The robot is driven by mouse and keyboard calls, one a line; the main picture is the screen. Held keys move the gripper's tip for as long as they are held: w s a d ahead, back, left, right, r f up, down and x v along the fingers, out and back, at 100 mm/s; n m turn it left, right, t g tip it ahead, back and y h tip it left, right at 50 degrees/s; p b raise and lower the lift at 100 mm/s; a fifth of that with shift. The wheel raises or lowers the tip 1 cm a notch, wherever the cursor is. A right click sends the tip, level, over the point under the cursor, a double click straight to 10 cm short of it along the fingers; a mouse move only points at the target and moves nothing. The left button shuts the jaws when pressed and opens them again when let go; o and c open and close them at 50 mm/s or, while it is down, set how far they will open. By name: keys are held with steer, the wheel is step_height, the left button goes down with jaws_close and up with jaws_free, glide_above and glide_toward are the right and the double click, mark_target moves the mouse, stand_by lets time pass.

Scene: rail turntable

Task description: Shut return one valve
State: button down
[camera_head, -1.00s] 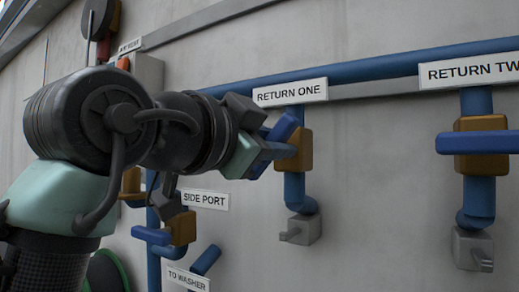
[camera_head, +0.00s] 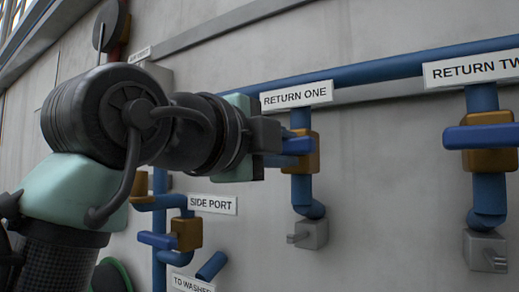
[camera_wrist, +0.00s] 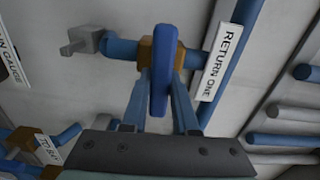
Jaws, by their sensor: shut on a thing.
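The return one valve has an orange-brown body (camera_head: 304,153) on a vertical blue pipe under the RETURN ONE label (camera_head: 297,95). Its blue lever (camera_head: 297,146) is partly hidden by my gripper (camera_head: 272,150) in the head view. In the wrist view the lever (camera_wrist: 160,65) lies between the two blue-grey fingers of my gripper (camera_wrist: 160,112), which is shut on it. The lever lies across the valve's pipe, about level in the head view. The valve body (camera_wrist: 147,52) shows behind it.
The return two valve (camera_head: 488,135) is to the right, its blue lever level across its pipe. The side port valve (camera_head: 187,234) sits below left, near my arm. A long blue pipe (camera_head: 400,68) runs above. Bare wall lies between the two return valves.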

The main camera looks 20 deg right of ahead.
steer(key=shift+m, duration=0.4)
steer(key=c, duration=0.7)
jaws_free()
steer(key=shift+f, duration=0.1)
steer(key=shift+b+v, duration=2.95)
steer(key=shift+v, duration=3.6)
steer(key=shift+d, duration=0.1)
